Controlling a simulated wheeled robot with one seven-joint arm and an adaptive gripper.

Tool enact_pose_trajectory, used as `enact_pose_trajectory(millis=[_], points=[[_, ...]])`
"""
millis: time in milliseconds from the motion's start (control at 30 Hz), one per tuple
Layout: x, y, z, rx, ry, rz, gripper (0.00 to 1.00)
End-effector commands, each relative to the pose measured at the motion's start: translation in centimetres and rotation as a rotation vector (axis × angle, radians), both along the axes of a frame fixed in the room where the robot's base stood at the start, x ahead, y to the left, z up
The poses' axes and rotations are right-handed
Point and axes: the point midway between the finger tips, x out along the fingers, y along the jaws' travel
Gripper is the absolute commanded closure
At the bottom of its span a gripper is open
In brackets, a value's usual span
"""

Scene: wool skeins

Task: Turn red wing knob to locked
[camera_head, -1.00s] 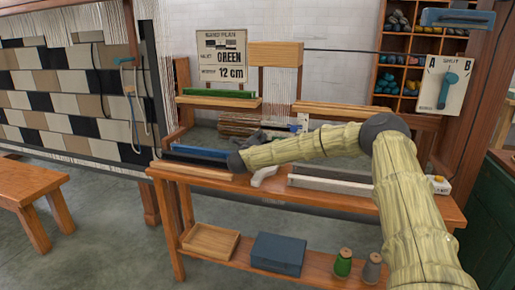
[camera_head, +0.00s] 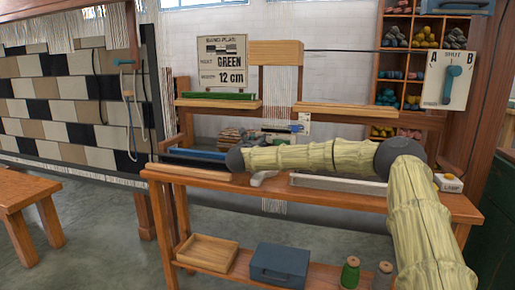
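I cannot make out a red wing knob in this view. My arm reaches in from the lower right and bends at a dark elbow joint. Its forearm lies level across the front of the small wooden loom (camera_head: 352,199), ending at a dark joint on the left. I cannot make out my gripper's fingers; the forearm covers part of the loom behind it. A white panel (camera_head: 436,92) marked A and B, with a blue lever pointing roughly upright, is on the right post.
A wooden tray (camera_head: 208,251), blue box (camera_head: 280,262) and green spool (camera_head: 350,272) are on the lower shelf. A bench (camera_head: 28,190) stands left, with open floor between.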

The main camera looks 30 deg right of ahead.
Motion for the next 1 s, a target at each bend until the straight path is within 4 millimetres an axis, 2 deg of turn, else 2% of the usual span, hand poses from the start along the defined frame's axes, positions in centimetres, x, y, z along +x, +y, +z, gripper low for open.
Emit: enact_pose_trajectory(millis=[633,667,767,1000], points=[[-0.04,-0.03,-0.18,0.035,-0.036,-0.001,0.90],[-0.04,-0.03,-0.18,0.035,-0.036,-0.001,0.65],[-0.03,-0.03,-0.16,0.034,-0.037,-0.001,0.46],[0.01,0.02,-0.06,0.034,-0.038,0.000,0.45]])
